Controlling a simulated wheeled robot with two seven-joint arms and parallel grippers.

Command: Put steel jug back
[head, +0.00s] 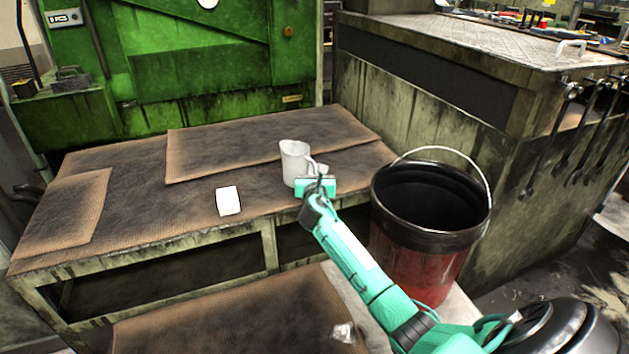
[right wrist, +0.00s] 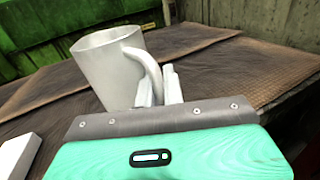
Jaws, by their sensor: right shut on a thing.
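The steel jug (head: 294,162) is a pale grey cylinder with a side handle. It stands upright at the workbench's right part, on or just above the dark mat; I cannot tell which. It also shows in the right wrist view (right wrist: 108,72), its handle toward my gripper. My right gripper (head: 318,168) is shut on the jug's handle, its fingers (right wrist: 160,88) on either side of the handle's lower part. My left gripper is in neither view.
The workbench (head: 120,240) carries brown mats (head: 230,145) and a small white block (head: 228,201) left of the jug. A black and red bucket (head: 420,260) with a raised wire handle stands right of my arm. A green machine (head: 200,60) stands behind the bench.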

